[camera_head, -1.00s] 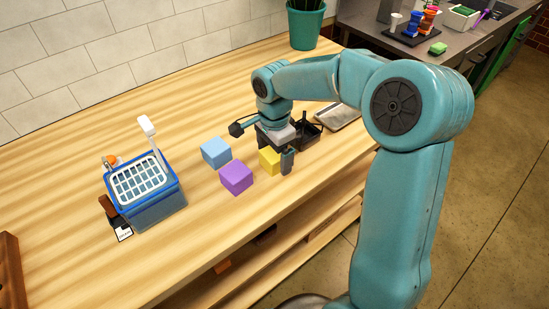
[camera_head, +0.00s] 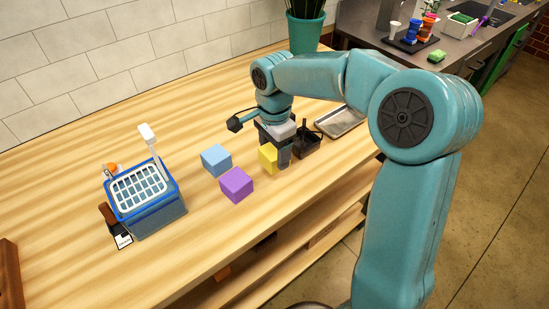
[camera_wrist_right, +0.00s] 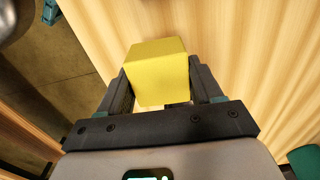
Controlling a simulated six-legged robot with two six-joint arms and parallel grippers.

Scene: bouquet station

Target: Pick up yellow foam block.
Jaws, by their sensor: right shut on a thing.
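The yellow foam block (camera_head: 268,158) is at the right of the three coloured blocks on the wooden table. In the right wrist view the yellow foam block (camera_wrist_right: 160,72) sits between both fingers. My right gripper (camera_head: 275,160) is shut on it, with one finger covering part of its right side in the head view. Whether the block touches the table or is slightly above it, I cannot tell. My left gripper is not in view.
A blue block (camera_head: 216,160) and a purple block (camera_head: 236,185) stand close to the left. A blue basket (camera_head: 160,212) is further left. A black container (camera_head: 306,146) and a metal tray (camera_head: 341,121) are on the right. The table's front edge is near.

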